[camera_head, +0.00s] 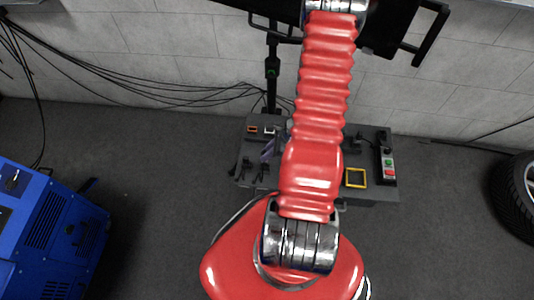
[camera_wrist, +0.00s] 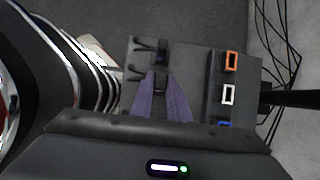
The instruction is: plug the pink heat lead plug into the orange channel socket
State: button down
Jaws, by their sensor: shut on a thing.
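The orange channel socket (camera_wrist: 232,59) is an orange-rimmed opening on the raised right part of a grey box in the wrist view. It also shows near the back left of the box in the head view (camera_head: 252,129). My gripper (camera_wrist: 161,80) has purple fingers over the middle of the box, left of the sockets. It is shut on a small dark thing, apparently a plug, apart from the orange socket. No pink shows, so I cannot tell from colour whether it is the heat lead plug. In the head view my arm partly hides my gripper (camera_head: 267,150).
A white socket (camera_wrist: 228,95) and a blue one (camera_wrist: 223,124) sit in line with the orange one. Dark plugs or leads (camera_wrist: 138,72) lie at the box's left. A yellow-framed square (camera_head: 356,178) and a button box (camera_head: 388,166) are to the right. A dark post (camera_head: 272,70) stands behind.

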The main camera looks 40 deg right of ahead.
jog(key=shift+r, duration=0.75)
dwell(0.3)
jog(key=w+d, duration=0.4)
jog(key=d, duration=0.2)
jog(key=shift+w, duration=0.35)
dwell(1.0)
jog(key=shift+w, duration=0.15)
jog(key=w+a, duration=0.4)
jog(key=w, duration=0.1)
jog(key=shift+w+a, duration=0.25)
jog(key=shift+w, duration=0.05)
dwell(1.3)
jog(key=shift+w+d, duration=0.1)
jog(key=w+d, duration=0.4)
jog(key=d, duration=0.2)
jog(key=shift+w, duration=0.25)
dwell(1.3)
